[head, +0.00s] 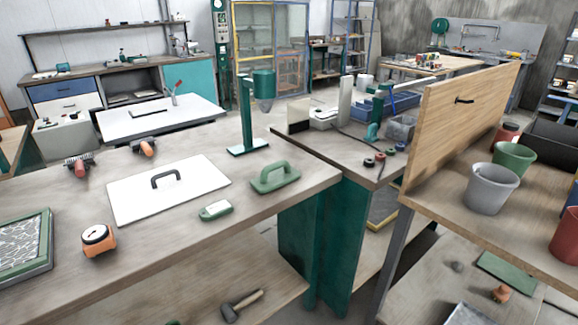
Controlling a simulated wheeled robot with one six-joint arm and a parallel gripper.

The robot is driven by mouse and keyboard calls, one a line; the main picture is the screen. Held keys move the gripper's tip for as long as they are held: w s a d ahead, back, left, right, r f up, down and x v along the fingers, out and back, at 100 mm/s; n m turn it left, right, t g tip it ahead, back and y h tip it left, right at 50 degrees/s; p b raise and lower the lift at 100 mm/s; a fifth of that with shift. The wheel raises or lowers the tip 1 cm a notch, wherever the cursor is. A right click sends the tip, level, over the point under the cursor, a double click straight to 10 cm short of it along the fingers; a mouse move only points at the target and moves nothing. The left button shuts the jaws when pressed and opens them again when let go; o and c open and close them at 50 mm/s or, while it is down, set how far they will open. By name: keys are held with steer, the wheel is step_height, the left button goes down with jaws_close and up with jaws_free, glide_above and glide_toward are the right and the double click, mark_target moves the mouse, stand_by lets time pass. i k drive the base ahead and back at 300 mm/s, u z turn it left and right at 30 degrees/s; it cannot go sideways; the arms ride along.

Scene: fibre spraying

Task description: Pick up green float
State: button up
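The green float (276,180) lies flat near the right end of the wooden workbench (75,222) in the head view. It is a green slab with an arched green handle on top. It sits just right of a white board (190,196) with a dark handle. Nothing covers the float. My gripper does not show in this view.
A green-and-white tool (216,210) lies in front of the float, and a green stand (248,112) rises behind it. An orange device (98,239) and framed mesh (25,243) are at left. A bench with an upright wooden panel (465,120) and buckets (490,188) stands right.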

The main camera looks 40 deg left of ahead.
mark_target(275, 175)
steer(key=u, duration=0.35)
steer(key=i, duration=0.85)
steer(key=u, duration=1.05)
steer(key=i, duration=0.6)
steer(key=u, duration=0.55)
